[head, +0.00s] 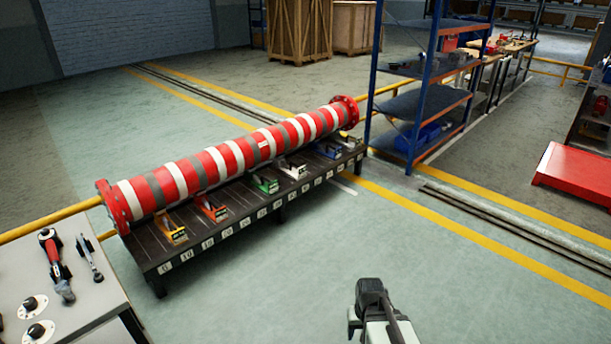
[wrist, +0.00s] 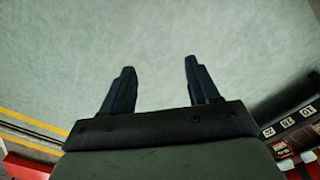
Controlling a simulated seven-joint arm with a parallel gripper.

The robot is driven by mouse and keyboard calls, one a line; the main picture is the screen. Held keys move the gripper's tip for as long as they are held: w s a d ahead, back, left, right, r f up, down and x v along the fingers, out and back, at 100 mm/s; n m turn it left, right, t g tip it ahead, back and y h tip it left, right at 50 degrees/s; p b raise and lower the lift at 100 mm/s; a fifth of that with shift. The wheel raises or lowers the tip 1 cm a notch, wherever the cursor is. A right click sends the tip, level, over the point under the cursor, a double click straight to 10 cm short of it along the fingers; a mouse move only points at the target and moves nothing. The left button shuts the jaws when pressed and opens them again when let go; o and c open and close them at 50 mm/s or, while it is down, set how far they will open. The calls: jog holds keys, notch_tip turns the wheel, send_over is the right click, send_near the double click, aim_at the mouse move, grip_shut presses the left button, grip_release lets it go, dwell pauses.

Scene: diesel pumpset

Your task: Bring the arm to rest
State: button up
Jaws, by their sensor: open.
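My gripper (wrist: 159,68) shows in the wrist view with its two dark fingers spread apart and nothing between them. Only plain floor lies beyond the fingertips. In the head view the end of my arm is at the bottom, right of centre, over open floor.
A red, white and grey striped pipe (head: 235,157) lies above a dark numbered bench (head: 237,216) with several coloured clamps. A table (head: 65,270) with tools is at lower left. A blue shelf rack (head: 423,90) and red platform (head: 575,175) stand right. Floor around my gripper is clear.

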jog(key=s+f+g, duration=0.3)
jog(key=s+f, duration=0.6)
jog(key=s, duration=0.5)
jog(key=s+f+g, duration=0.3)
jog(key=s+f, duration=0.7)
jog(key=s, duration=0.4)
jog(key=shift+s+g, duration=0.3)
jog(key=shift+s, duration=0.05)
